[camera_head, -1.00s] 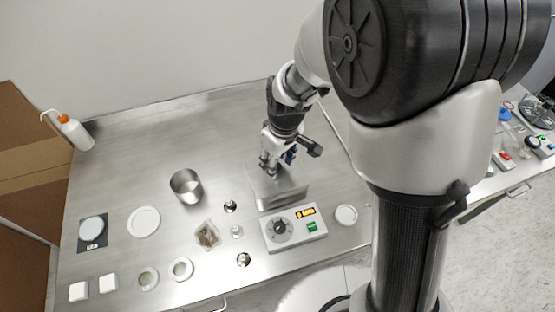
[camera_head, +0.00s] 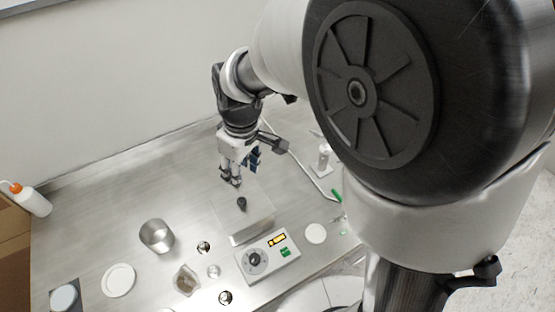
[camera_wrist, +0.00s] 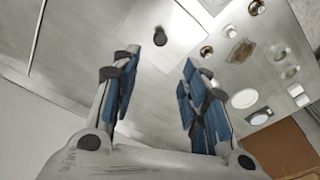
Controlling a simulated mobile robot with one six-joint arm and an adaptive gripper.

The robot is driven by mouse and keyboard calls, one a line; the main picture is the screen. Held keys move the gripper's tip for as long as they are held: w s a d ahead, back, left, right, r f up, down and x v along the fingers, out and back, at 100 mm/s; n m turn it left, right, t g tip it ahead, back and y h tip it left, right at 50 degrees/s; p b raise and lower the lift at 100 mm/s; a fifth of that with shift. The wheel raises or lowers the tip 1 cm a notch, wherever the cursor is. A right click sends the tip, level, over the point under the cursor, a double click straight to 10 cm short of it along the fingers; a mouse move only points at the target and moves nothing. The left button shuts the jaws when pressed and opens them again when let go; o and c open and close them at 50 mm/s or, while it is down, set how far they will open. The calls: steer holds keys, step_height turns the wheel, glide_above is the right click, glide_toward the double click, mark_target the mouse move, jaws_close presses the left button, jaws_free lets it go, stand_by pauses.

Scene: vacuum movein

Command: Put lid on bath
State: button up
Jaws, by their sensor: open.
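The bath (camera_head: 252,231) is a metal box behind a control unit with a dial and lit display (camera_head: 268,256). A flat metal lid (camera_head: 258,208) with a dark knob (camera_head: 242,203) lies over the bath's top; whether it is seated evenly all round I cannot tell. My gripper (camera_head: 231,183) is above and slightly behind the knob, apart from it. In the wrist view my gripper (camera_wrist: 155,70) has its blue-padded fingers spread with nothing between them.
A metal beaker (camera_head: 157,236) stands left of the bath. A weighing boat (camera_head: 186,280), small weights and a white dish (camera_head: 118,280) are around it. Another white dish (camera_head: 316,233) is right of the control unit. A wash bottle (camera_head: 32,200) stands far left.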

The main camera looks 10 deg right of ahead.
steer(key=s+d+r+m+t, duration=0.1)
steer(key=s+d+r+m, duration=0.1)
steer(key=s, duration=0.4)
steer(key=s+d+r+m+t, duration=0.1)
steer(key=s+d+r+m, duration=0.2)
steer(key=s+d+r, duration=0.2)
steer(key=s+d+r+m+t+h, duration=0.1)
steer(key=s+d+r+m, duration=0.2)
steer(key=s, duration=0.4)
steer(key=shift+s+d+r+t, duration=0.25)
steer(key=shift+d+r+t, duration=0.1)
steer(key=shift+d, duration=0.4)
